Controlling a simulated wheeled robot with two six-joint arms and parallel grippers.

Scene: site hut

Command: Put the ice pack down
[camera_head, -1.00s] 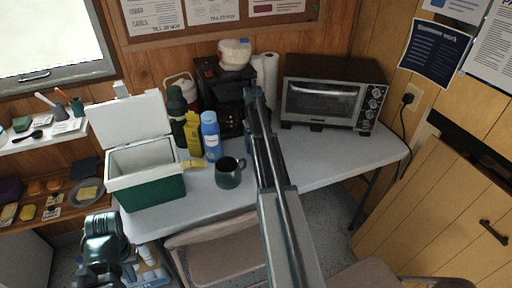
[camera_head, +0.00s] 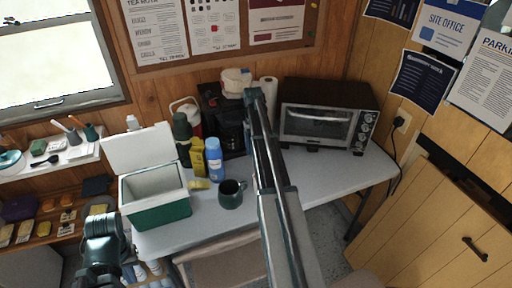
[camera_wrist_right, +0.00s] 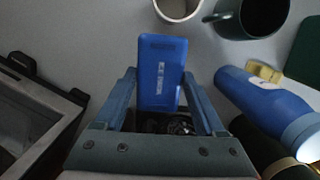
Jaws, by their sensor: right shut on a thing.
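The ice pack (camera_wrist_right: 160,75) is a flat blue slab with pale lettering, seen in the right wrist view. My right gripper (camera_wrist_right: 165,100) is shut on it, one finger at each side. The pack appears to be above the grey-white table (camera_head: 320,178); I cannot tell the gap. In the head view my right arm reaches over the table and hides its own gripper and the pack. My left gripper (camera_head: 102,240) is low at the left, in front of the green cooler (camera_head: 165,215); its fingers do not show clearly.
The cooler's lid stands open. A dark mug (camera_head: 231,194), blue bottle (camera_head: 215,158), yellow bottle (camera_head: 198,157) and coffee maker (camera_head: 222,118) stand left of my right arm. A toaster oven (camera_head: 318,122) stands at the back right. Bare tabletop lies in front of the oven.

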